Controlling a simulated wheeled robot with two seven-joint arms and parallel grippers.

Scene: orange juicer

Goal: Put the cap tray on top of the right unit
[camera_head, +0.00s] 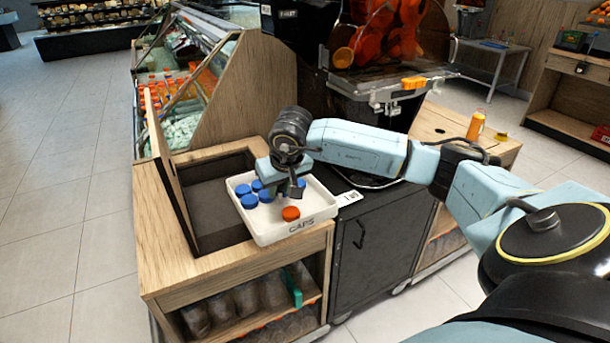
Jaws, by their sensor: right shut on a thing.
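The cap tray (320,212) is a white tray marked CAPS, with several blue caps (248,201) and an orange cap (290,213) in it. It is at the right side of the left wooden unit's top, beside an open compartment. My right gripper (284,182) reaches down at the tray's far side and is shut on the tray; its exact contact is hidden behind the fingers. The right unit (430,122) has a wooden top beyond the juicer, partly hidden by my right arm. My left gripper is not in view.
The orange juicer (375,90) stands on a dark cabinet (380,235) between the units. An orange bottle (475,126) stands on the right unit's right side. A raised wooden lid (168,170) stands at the open compartment (215,205). A glass display case is behind.

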